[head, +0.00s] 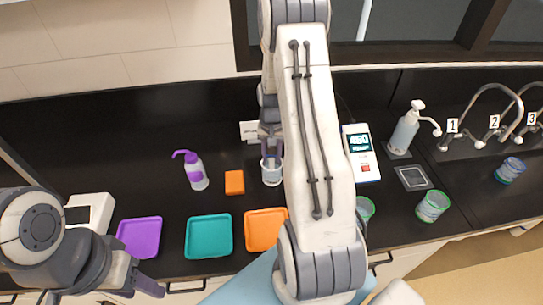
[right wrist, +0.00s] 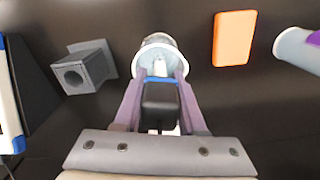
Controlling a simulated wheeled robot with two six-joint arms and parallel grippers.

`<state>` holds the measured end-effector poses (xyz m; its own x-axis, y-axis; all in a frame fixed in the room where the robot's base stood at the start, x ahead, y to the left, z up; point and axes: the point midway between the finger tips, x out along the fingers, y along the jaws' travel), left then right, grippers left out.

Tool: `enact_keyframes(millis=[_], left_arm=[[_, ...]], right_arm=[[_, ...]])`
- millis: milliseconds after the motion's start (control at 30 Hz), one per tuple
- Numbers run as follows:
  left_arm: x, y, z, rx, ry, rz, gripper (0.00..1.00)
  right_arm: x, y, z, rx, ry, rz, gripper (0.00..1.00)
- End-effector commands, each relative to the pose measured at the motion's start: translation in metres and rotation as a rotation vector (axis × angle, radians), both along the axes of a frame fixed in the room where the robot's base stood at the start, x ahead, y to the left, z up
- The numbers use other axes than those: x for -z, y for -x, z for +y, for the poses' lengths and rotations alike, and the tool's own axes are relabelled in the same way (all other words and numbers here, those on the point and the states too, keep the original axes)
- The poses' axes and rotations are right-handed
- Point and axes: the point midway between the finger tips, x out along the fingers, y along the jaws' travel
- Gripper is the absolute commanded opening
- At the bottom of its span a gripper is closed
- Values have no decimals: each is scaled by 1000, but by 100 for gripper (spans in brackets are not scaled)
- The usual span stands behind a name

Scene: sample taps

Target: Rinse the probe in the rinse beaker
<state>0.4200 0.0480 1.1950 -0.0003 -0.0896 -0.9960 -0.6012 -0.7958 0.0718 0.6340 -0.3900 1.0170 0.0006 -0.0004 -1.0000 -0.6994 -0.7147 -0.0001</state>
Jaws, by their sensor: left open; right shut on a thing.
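My right gripper (right wrist: 160,98) is shut on the probe (right wrist: 161,108), a dark-handled piece with a blue band and a pale tip. The probe points down at the rinse beaker (right wrist: 157,46), and its tip shows within the beaker's rim in the right wrist view. How deep the tip sits cannot be told. In the head view the rinse beaker (head: 271,176) stands on the black counter below the right gripper (head: 270,140), partly hidden by my arm. My left gripper (head: 100,290) is open and empty at the lower left, near the purple tray.
A purple-capped bottle (head: 196,175) and orange block (head: 234,182) stand left of the beaker. Purple (head: 140,236), teal (head: 208,236) and orange (head: 264,230) trays lie in front. A meter reading 450 (head: 361,153) is at right; a grey holder (right wrist: 84,68) is near the beaker.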

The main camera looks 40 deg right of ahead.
Motion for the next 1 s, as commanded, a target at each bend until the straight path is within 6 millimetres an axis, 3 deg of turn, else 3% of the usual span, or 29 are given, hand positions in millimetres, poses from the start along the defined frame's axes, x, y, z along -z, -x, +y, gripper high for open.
enact_keyframes(millis=[1000], left_arm=[[-2,0,0,0,0,0,50]], right_arm=[[0,7,8,1,0,0,0]])
